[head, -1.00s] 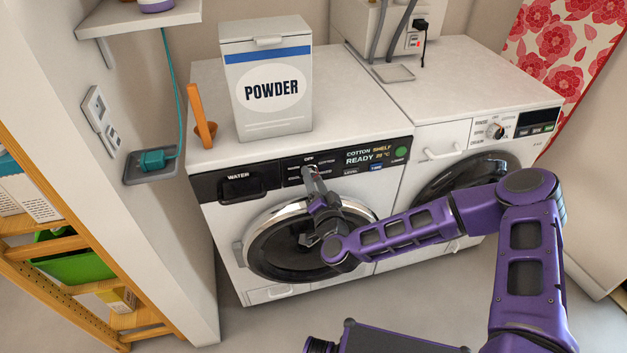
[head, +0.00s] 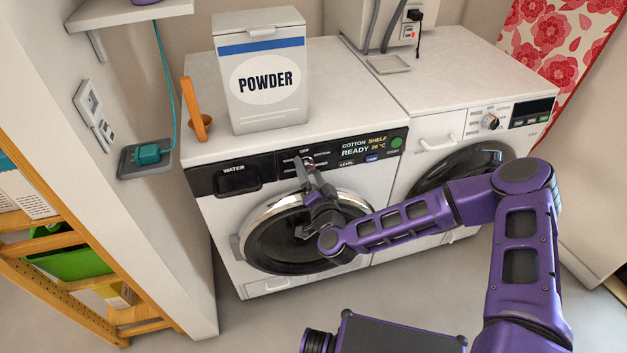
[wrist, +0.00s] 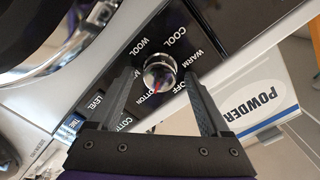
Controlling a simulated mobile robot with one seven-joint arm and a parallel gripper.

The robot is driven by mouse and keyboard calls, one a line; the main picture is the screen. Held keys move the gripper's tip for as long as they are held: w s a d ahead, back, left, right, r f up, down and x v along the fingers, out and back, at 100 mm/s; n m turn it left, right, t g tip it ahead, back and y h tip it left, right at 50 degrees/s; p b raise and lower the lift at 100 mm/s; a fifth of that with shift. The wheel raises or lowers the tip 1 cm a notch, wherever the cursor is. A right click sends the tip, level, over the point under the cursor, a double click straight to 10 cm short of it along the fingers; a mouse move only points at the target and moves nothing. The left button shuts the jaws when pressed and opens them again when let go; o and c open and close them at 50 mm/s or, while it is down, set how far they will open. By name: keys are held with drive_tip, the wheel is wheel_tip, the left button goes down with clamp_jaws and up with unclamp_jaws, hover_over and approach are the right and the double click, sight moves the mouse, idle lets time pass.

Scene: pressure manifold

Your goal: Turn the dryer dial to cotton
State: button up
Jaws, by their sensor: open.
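The dryer (head: 225,212) is the white machine at left with a black control panel. Its small round metal dial (wrist: 160,70) shows in the wrist view, with OFF, WARM, COOL, WOOL and COTTON printed around it. The dial's red mark points down-left, towards the partly covered COTTON label (wrist: 151,100). My gripper (wrist: 160,77) is open, its dark fingers on either side of the dial; whether they touch it I cannot tell. In the head view my gripper (head: 307,167) is at the panel and partly covers the dial. The display (head: 364,146) reads COTTON SHELF READY.
A POWDER box (head: 262,75) and an orange scoop (head: 197,110) stand on the dryer's top. A second white machine (head: 460,75) with its own dial (head: 490,121) stands at right. A wall edge and a wooden shelf (head: 75,255) are at left. Grey floor is open in front.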

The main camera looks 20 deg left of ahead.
drive_tip(key=v, duration=1.7)
drive_tip(key=shift+s+p, duration=0.15)
drive_tip(key=shift+p, duration=0.25)
drive_tip(key=shift+f, duration=0.1)
